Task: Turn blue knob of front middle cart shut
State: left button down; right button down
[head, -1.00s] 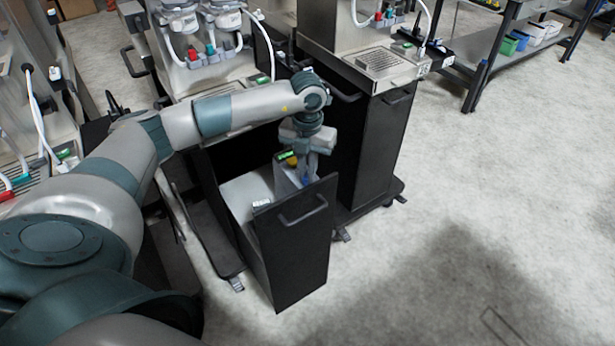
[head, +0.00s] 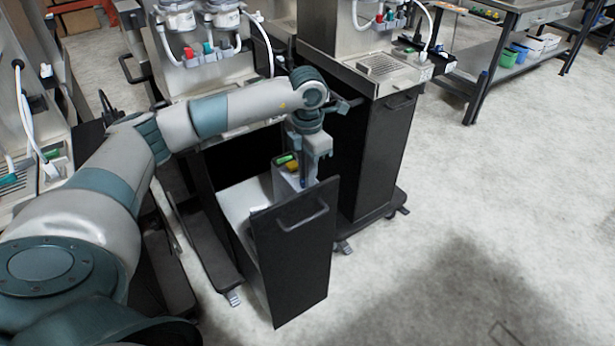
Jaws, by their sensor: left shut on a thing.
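The middle cart has its black-fronted drawer (head: 292,262) pulled out toward me. Inside its back part stands a grey unit (head: 282,182) with a green piece (head: 285,159) and a yellow knob (head: 292,167) on top. My left gripper (head: 309,182) reaches down from above at the right side of this unit, behind the drawer front. It is shut on the blue knob, which its fingers almost wholly hide. The knob's angle cannot be read. My right gripper is not in view.
The drawer front with its bar handle (head: 303,215) stands close in front of my left gripper. Another black cart (head: 375,160) stands just to the right. A dark shelf table (head: 490,60) is farther right. The floor at right is clear.

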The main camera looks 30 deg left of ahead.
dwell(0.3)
pick_arm(q)
jog(key=c, duration=1.8)
grip_release()
jog(key=shift+r, duration=0.1)
